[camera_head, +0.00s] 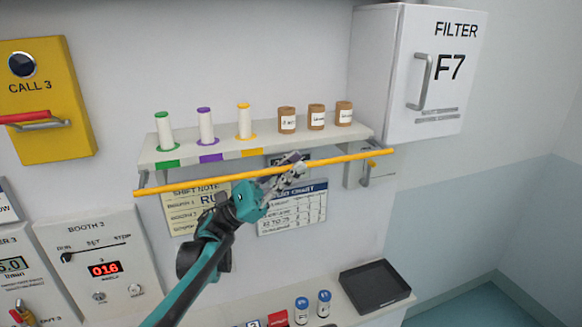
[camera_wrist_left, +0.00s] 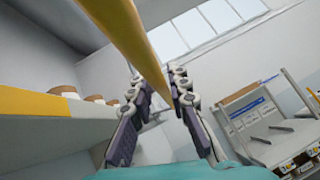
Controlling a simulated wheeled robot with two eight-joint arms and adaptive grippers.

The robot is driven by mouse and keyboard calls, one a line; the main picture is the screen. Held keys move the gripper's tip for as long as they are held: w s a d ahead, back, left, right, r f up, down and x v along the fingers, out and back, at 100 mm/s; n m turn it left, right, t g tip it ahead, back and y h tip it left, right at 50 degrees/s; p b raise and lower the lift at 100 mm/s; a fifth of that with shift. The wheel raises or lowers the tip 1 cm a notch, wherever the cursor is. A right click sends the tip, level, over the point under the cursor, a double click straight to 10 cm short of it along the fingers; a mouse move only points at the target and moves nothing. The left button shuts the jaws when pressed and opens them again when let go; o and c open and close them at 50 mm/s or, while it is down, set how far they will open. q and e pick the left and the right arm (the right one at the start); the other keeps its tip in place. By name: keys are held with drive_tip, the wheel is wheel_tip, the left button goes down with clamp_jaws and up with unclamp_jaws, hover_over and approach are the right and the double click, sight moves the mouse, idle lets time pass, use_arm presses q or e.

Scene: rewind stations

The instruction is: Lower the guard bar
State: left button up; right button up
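The guard bar (camera_head: 215,182) is a long yellow rod running in front of the shelf, a little below its front edge. My left gripper (camera_head: 288,172) is at the bar, right of its middle. In the left wrist view, the bar (camera_wrist_left: 138,40) comes from the top and reaches in between the two fingers (camera_wrist_left: 160,105). The fingers stand apart, with a gap on the left; the bar looks close to the right finger. Whether it touches is unclear. My right gripper is in neither view.
The shelf (camera_head: 190,155) holds several spools and brown jars. A white filter cabinet (camera_head: 400,100) with a handle juts out at upper right. A black tray (camera_head: 374,288) and two small bottles (camera_head: 312,305) are on the counter below. Control panels (camera_head: 100,262) are at lower left.

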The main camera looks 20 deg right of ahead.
use_arm(q)
drive_tip(key=shift+o, duration=0.3)
drive_tip(key=v, duration=1.2)
